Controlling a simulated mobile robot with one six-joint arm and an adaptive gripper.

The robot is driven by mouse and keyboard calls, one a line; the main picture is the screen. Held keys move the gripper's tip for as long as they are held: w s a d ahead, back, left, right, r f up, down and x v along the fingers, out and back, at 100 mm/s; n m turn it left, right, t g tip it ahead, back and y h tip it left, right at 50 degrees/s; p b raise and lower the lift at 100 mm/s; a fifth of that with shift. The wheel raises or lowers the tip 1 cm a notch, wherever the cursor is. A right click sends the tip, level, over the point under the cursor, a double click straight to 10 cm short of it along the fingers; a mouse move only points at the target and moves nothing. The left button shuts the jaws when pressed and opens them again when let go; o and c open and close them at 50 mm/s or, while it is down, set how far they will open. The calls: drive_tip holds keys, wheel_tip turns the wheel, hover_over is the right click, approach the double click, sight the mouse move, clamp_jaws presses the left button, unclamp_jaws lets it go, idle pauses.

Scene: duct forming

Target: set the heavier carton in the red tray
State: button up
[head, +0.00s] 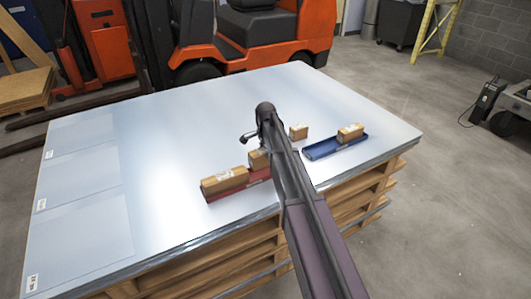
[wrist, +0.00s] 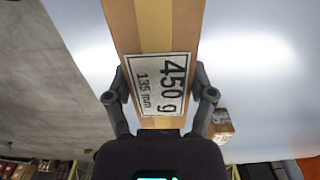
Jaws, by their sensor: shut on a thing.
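My gripper (wrist: 160,92) is shut on a brown carton (wrist: 155,30) labelled 450 g, 135 mm. In the head view my arm largely hides the gripper; a carton (head: 257,159) partly showing beside it appears to be the held one. It is over or by the right end of the red tray (head: 212,197); I cannot tell whether it touches the tray. Another carton (head: 224,180) lies in the tray's left part. A smaller carton (head: 298,131) stands behind my arm and seems to show in the wrist view (wrist: 222,126).
A blue tray (head: 318,153) with a carton (head: 350,133) in it lies to the right. The metal sheet stack (head: 180,130) is clear at left and back. Its near edge is close to the trays. An orange forklift (head: 262,40) stands behind.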

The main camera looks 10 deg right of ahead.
sight(266, 162)
drive_tip(key=shift+f+b, duration=2.4)
drive_tip(key=shift+f, duration=0.25)
drive_tip(key=o, duration=1.3)
drive_tip(key=shift+c, duration=0.2)
drive_tip(key=shift+r, duration=0.1)
